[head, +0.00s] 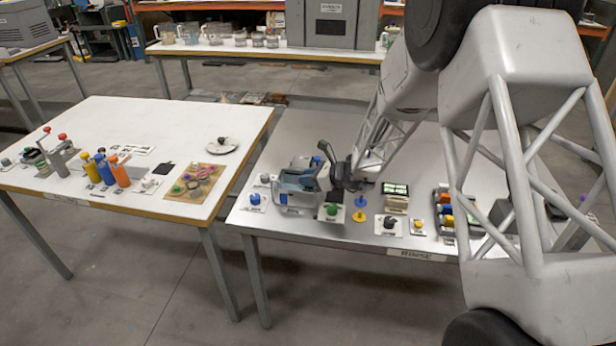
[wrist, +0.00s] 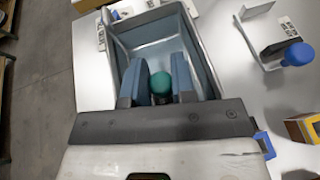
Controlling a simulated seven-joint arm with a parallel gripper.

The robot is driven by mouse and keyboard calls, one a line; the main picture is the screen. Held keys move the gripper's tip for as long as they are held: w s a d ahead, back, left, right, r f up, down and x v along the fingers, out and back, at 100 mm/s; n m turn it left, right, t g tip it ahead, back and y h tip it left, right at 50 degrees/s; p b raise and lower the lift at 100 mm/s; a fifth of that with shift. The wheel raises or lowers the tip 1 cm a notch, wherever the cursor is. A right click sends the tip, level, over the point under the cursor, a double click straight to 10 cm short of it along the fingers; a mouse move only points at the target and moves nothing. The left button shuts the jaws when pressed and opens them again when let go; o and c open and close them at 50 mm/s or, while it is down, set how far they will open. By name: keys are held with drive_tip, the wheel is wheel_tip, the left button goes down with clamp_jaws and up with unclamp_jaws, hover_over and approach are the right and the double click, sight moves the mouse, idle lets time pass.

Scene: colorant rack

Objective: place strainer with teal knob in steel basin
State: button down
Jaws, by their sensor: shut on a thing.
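The teal knob (wrist: 161,86) of the strainer shows in the wrist view between the two blue-grey fingers of my gripper (wrist: 161,80). My gripper is shut on it. The strainer's body below the knob is hidden by the fingers and the knob. The steel basin (wrist: 203,52) is a deep grey rectangular tub, and the knob and fingers appear over or inside its opening. How far down the strainer is, I cannot tell. In the head view my gripper (head: 326,176) is at the basin (head: 296,184), on the left part of the steel table, and hides the strainer.
A green-knobbed item (head: 332,209), a blue disc (head: 361,201) and a yellow disc (head: 359,216) stand close in front and right. A rack of coloured pieces (head: 444,210) is further right. The white table (head: 150,115) at left holds coloured bottles; a floor gap separates the tables.

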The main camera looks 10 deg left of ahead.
drive_tip(key=shift+f, duration=0.25)
drive_tip(key=c, duration=0.9)
unclamp_jaws()
drive_tip(key=shift+c, duration=0.2)
drive_tip(key=shift+r, duration=0.15)
drive_tip(key=shift+r, duration=0.6)
drive_tip(key=v, duration=1.2)
drive_tip(key=shift+f, duration=0.15)
